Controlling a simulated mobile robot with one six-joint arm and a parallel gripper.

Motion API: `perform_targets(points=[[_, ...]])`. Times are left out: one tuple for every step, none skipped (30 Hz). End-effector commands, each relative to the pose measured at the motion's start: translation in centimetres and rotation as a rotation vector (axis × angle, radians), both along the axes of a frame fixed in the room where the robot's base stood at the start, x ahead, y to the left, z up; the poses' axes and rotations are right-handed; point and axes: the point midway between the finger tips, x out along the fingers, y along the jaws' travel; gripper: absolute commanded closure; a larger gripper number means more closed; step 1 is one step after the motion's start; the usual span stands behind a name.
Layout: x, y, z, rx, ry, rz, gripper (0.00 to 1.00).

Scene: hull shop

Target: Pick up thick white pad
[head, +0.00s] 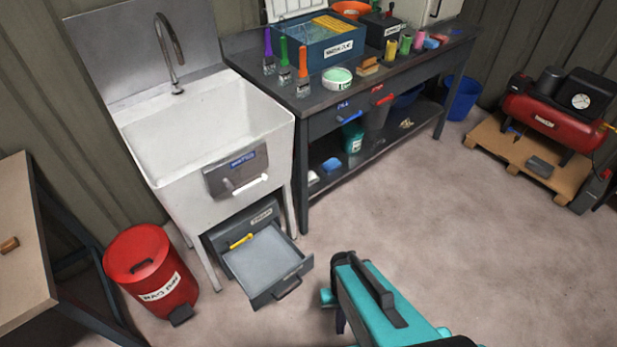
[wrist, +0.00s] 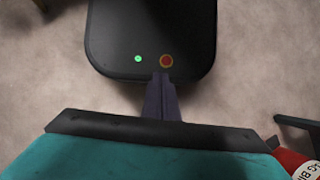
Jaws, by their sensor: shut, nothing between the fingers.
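I cannot make out the thick white pad for certain. A small pale block (head: 312,178) lies at the left end of the bench's lower shelf, and a pale bluish piece (head: 331,164) lies beside it; both are too small to identify. The open drawer (head: 293,286) under the sink has a pale grey floor and a yellow-handled tool (head: 241,241) in it. My gripper (wrist: 161,80) is shut and empty in the wrist view, its dark fingers together over my own base. In the head view my teal arm covers the lower middle, well away from the bench shelf.
A white sink (head: 215,125) stands above the drawer. A red bin (head: 160,275) stands left of it, beside a wooden-topped table (head: 20,250). The dark workbench (head: 290,90) holds brushes and jars. A red compressor (head: 545,120) sits on a pallet at right. Central floor is clear.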

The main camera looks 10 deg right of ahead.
Motion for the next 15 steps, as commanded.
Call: perform_targets(points=[[-0.1, -0.1, 1.4, -0.006, -0.001, 0.012, 1.0], [-0.1, -0.2, 1.7, -0.01, -0.002, 0.02, 1.0], [-0.1, -0.3, 2.1, -0.016, -0.003, 0.028, 1.0], [-0.1, -0.4, 2.4, -0.019, -0.003, 0.035, 1.0], [-0.1, -0.4, 2.6, -0.022, -0.004, 0.04, 1.0], [-0.2, -0.5, 2.8, -0.026, -0.005, 0.046, 1.0], [-0.2, -0.6, 3.0, -0.028, -0.006, 0.05, 1.0], [-0.2, -0.6, 3.1, -0.03, -0.006, 0.054, 1.0], [-0.2, -0.7, 3.3, -0.033, -0.007, 0.059, 1.0], [-0.2, -0.7, 3.3, -0.034, -0.007, 0.06, 1.0], [-0.2, -0.7, 3.4, -0.035, -0.007, 0.063, 1.0], [-0.2, -0.8, 3.4, -0.036, -0.007, 0.065, 1.0], [-0.2, -0.8, 3.4, -0.037, -0.008, 0.065, 1.0], [-0.2, -0.8, 3.4, -0.038, -0.008, 0.067, 1.0], [-0.2, -0.8, 3.4, -0.038, -0.008, 0.067, 1.0]])
